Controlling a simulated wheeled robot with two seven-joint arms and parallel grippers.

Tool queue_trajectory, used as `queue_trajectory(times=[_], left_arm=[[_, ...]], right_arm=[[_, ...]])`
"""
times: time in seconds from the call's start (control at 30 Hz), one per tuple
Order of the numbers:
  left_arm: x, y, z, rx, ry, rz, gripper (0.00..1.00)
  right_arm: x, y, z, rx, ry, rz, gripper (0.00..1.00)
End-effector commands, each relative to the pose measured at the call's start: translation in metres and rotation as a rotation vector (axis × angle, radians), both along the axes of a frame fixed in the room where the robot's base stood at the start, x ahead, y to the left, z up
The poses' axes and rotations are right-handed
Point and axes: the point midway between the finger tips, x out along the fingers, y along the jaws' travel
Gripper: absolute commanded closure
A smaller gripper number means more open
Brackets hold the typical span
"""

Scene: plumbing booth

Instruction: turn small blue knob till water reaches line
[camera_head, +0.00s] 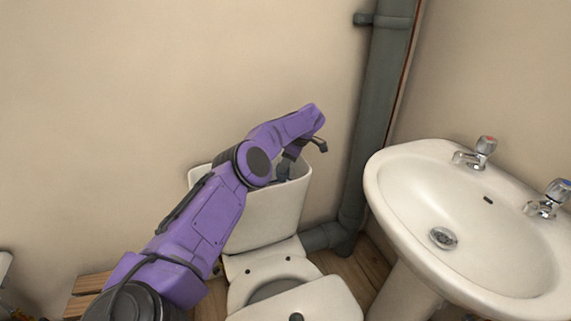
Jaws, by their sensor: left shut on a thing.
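The open toilet cistern (262,215) stands against the wall with its lid off. My left arm reaches over it from the left. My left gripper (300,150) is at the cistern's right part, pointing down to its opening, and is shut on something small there. Dark fittings (284,172) show inside the cistern below the gripper. The small blue knob is not clearly visible; the gripper and arm cover that spot. The water and the line are hidden inside the cistern. My right gripper is not in view.
The toilet bowl and seat (275,272) are below the cistern. A grey pipe (378,110) runs up the corner on the right. A white sink (410,215) has a red-topped tap (484,148) and a blue-topped tap (553,197). The wall above the cistern is clear.

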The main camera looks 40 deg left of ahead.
Motion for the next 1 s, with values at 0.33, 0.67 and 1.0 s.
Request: queue_trajectory(times=[0.33, 0.67, 1.0], left_arm=[[0.0, 0.0, -0.001, -0.001, 0.002, 0.0, 0.61], [0.007, -0.013, 0.034, 0.0, -0.003, -0.001, 0.61], [0.017, -0.034, 0.097, -0.001, 0.002, -0.001, 0.61]], right_arm=[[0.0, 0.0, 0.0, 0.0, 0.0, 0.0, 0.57], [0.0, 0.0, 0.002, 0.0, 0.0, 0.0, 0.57], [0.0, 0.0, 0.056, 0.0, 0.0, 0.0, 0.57]])
